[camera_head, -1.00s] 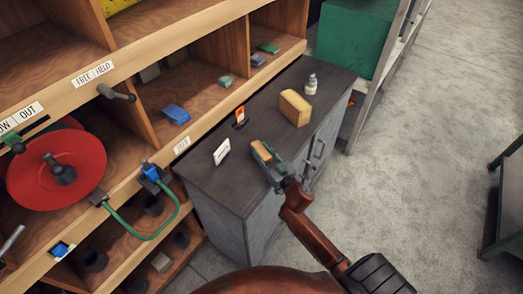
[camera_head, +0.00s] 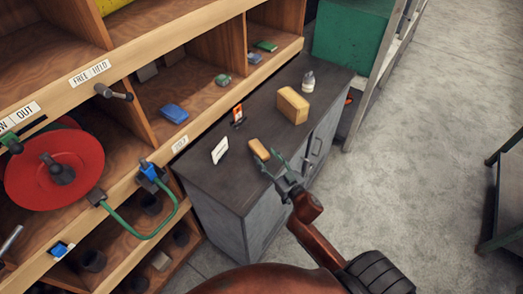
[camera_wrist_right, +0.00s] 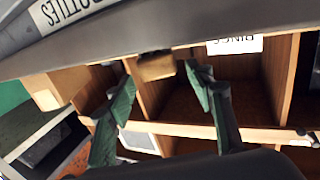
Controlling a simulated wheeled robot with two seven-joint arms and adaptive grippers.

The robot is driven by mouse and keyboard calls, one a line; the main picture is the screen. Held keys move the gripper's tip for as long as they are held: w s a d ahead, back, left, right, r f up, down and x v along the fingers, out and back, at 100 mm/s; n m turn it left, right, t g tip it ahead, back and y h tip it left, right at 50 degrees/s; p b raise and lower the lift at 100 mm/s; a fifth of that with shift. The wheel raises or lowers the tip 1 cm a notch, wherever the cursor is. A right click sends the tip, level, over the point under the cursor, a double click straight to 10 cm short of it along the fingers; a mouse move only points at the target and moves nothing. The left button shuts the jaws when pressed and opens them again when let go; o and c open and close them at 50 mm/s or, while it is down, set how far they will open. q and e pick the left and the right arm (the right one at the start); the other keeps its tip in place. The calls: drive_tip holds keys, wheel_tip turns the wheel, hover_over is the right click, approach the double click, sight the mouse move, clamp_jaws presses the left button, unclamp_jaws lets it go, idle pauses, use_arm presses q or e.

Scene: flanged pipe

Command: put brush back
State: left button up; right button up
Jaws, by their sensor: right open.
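The brush, a small tan wooden block (camera_head: 259,149), lies on the dark top of the grey cabinet (camera_head: 213,187), near its front edge and right of a small white card (camera_head: 220,151). My right gripper (camera_head: 271,162), with green fingers, is open and empty just in front of the brush, on its near right side. In the right wrist view the open fingers (camera_wrist_right: 160,80) stand apart with a tan block (camera_wrist_right: 156,65), apparently the brush, beyond the gap between them. Bristles cannot be made out. My left gripper is not in view.
A larger yellow block (camera_head: 292,105), a small bottle (camera_head: 308,81) and an orange-and-white tag (camera_head: 238,115) stand on the cabinet top. Wooden shelving (camera_head: 190,60) with a red disc (camera_head: 55,169) rises at the left. A green box (camera_head: 352,32) is behind.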

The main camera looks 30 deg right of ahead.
drive_tip(key=s, duration=0.6)
